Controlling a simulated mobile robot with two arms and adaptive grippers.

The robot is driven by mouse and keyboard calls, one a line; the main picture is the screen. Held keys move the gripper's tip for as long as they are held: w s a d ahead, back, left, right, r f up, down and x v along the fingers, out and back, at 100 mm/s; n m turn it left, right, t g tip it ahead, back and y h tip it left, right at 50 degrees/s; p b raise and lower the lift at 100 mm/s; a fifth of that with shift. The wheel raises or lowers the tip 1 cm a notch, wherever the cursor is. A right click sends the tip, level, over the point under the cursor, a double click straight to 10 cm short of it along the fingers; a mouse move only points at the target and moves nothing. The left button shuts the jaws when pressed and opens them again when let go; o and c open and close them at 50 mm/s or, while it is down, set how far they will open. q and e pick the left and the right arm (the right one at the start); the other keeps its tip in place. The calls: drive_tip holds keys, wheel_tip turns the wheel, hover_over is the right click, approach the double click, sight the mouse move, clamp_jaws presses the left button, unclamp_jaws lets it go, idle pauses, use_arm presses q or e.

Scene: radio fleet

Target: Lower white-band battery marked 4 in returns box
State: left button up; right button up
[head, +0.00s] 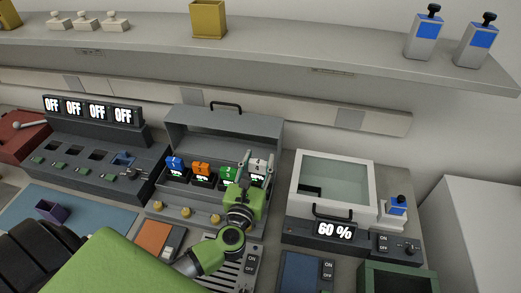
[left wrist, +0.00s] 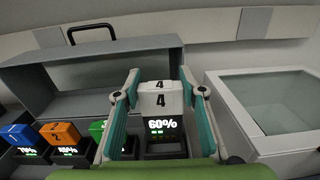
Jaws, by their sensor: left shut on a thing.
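The white-band battery (left wrist: 160,97), marked 4 on its top and front, is between the fingers of my left gripper (left wrist: 159,76). It also shows in the head view (head: 258,165), at the right end of the row in the grey charger case. My left gripper (head: 256,158) is shut on it from above. A 60% readout shows just below the battery in the left wrist view; whether the battery is seated or slightly raised is unclear. A dark green open box (head: 399,268) at the lower right may be the returns box; no label is readable. My right gripper is not in view.
Blue (head: 175,165), orange (head: 201,170) and green (head: 228,174) batteries stand left of the held one. The case's raised lid (head: 222,130) is behind them. A shelf (head: 300,55) runs above.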

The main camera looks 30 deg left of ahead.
sight(257, 181)
use_arm(q)
drive_tip(key=shift+w+a+y, duration=0.3)
drive_tip(key=shift+w+a, duration=0.2)
drive_tip(key=shift+w, duration=0.15)
drive_tip(key=shift+d+f+b, duration=0.15)
drive_tip(key=shift+f+b, duration=1.25)
drive_tip(key=shift+f, duration=0.05)
wheel_tip(257, 181, down, 3)
drive_tip(key=b, duration=0.2)
drive_tip(key=shift+b, duration=0.35)
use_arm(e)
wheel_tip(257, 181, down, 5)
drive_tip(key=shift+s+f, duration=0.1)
use_arm(q)
drive_tip(key=shift+f+b, duration=0.25)
drive_tip(key=shift+b, duration=0.05)
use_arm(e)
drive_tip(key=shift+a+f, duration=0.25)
use_arm(q)
drive_tip(key=shift+f+b, duration=0.6)
drive_tip(key=shift+f, duration=0.05)
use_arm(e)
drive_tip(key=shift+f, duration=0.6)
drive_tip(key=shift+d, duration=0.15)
use_arm(q)
drive_tip(key=o, duration=1.3)
drive_tip(key=shift+c, duration=0.2)
